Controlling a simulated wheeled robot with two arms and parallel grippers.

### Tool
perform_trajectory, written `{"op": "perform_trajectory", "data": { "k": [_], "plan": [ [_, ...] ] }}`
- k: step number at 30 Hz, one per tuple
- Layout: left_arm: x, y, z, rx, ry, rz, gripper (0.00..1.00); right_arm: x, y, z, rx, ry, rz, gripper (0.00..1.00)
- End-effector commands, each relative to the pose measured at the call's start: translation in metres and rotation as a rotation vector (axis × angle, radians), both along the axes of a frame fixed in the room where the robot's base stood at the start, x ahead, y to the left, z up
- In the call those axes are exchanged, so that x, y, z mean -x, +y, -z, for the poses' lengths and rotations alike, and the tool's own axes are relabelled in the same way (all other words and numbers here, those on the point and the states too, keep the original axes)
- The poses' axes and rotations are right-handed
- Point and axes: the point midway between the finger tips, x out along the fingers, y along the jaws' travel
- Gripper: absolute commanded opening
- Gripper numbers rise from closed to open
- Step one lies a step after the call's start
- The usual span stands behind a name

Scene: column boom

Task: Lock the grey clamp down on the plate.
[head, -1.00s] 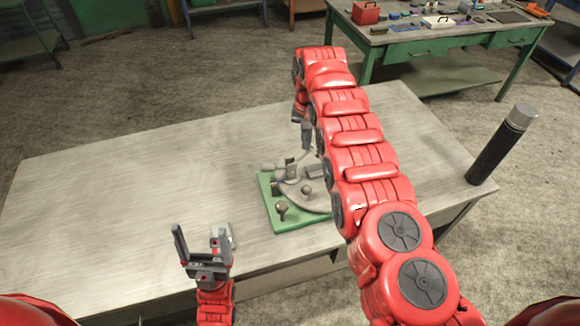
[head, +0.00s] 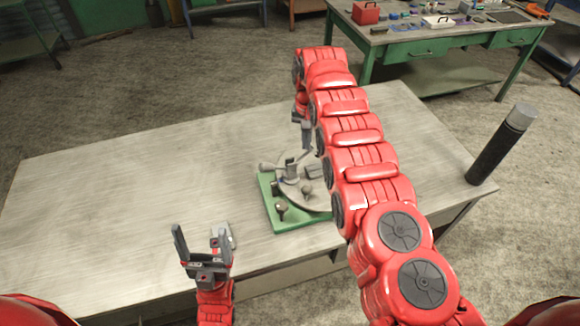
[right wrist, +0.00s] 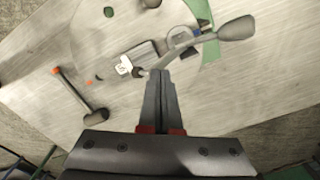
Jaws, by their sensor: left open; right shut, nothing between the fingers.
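The grey clamp (head: 291,172) stands on a round grey plate (head: 298,199) over a green base (head: 285,224), near the front of the table. In the right wrist view, the clamp's lever (right wrist: 236,28) ends in a thick grey grip and reaches to the upper right. My right gripper (head: 306,148) points down just behind the clamp; its fingers (right wrist: 160,75) are shut and empty, tips close to the lever's arm. Whether they touch it I cannot tell. My left gripper (head: 202,240) is open and empty, left of the green base. My right arm hides part of the plate's right side.
A small light-grey piece (head: 229,238) lies on the table beside my left gripper. A dark cylinder with a grey top (head: 497,150) stands at the table's right edge. The table's left half (head: 110,190) is clear. A green workbench (head: 430,45) stands behind.

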Motion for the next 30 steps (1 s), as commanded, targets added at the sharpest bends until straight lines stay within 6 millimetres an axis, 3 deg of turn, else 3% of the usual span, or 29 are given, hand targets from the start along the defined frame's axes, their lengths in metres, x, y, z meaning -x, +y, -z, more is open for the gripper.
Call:
{"op": "perform_trajectory", "data": {
  "k": [30],
  "plan": [
    [0.0, 0.0, 0.032, 0.0, 0.0, 0.0, 0.85, -0.001, -0.004, 0.024, 0.0, 0.0, 0.001, 0.0]
  ]
}}
